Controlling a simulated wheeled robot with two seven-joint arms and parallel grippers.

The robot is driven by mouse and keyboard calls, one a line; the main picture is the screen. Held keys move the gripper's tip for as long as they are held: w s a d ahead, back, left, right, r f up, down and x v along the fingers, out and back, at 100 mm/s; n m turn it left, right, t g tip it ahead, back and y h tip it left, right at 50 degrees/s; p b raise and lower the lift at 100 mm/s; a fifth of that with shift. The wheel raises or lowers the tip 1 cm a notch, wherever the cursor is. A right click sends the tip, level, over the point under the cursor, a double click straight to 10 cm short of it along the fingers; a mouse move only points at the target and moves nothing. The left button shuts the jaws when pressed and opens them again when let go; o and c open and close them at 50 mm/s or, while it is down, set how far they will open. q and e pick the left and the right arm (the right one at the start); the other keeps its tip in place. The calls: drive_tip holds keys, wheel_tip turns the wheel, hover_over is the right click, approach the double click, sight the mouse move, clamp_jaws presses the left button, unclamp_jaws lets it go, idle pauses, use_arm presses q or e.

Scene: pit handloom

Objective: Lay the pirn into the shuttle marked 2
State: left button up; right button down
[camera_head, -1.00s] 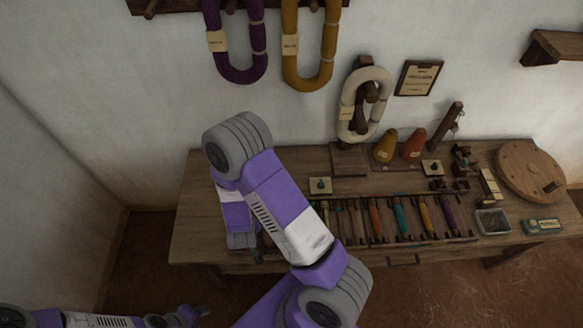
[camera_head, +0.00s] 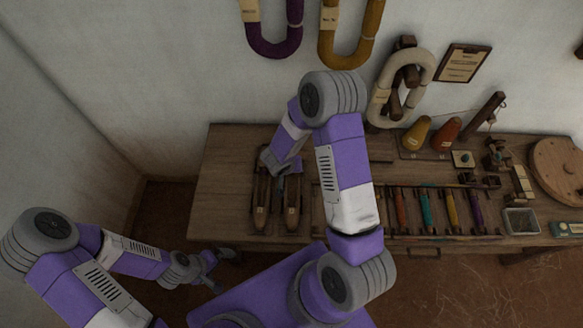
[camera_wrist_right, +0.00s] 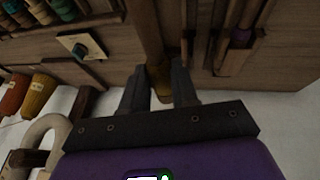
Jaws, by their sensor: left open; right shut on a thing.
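Two dark wooden shuttles, a left one (camera_head: 261,207) and a right one (camera_head: 292,207), lie side by side at the table's left part in the head view. I cannot read their marks. My right gripper (camera_head: 272,162) is above their far ends. In the right wrist view, my right gripper (camera_wrist_right: 160,90) is shut on a brown, yellowish-ended thing (camera_wrist_right: 162,92), likely the pirn; its far part blends into the dark wood. One shuttle (camera_wrist_right: 222,62) shows to its right there, with something purple in it. My left gripper (camera_head: 215,262) is open and empty, in front of the table.
A rack (camera_head: 437,235) of several coloured pirns lies right of my right arm. Yarn cones (camera_head: 417,133), a winder and a round wooden disc (camera_head: 558,168) stand farther right. Yarn hanks (camera_head: 345,40) hang on the wall. The table (camera_head: 225,180) is bare at its left end.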

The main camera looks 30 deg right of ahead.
sight(292, 177)
drive_tip(key=shift+f+b, duration=2.85)
drive_tip(key=shift+b, duration=0.3)
drive_tip(key=shift+f+b, duration=0.3)
drive_tip(key=shift+f, duration=0.55)
drive_tip(key=c, duration=0.8)
unclamp_jaws()
drive_tip(key=shift+r, duration=0.1)
wheel_tip(292, 177, up, 8)
drive_tip(key=p, duration=0.9)
drive_tip(key=shift+p, duration=0.3)
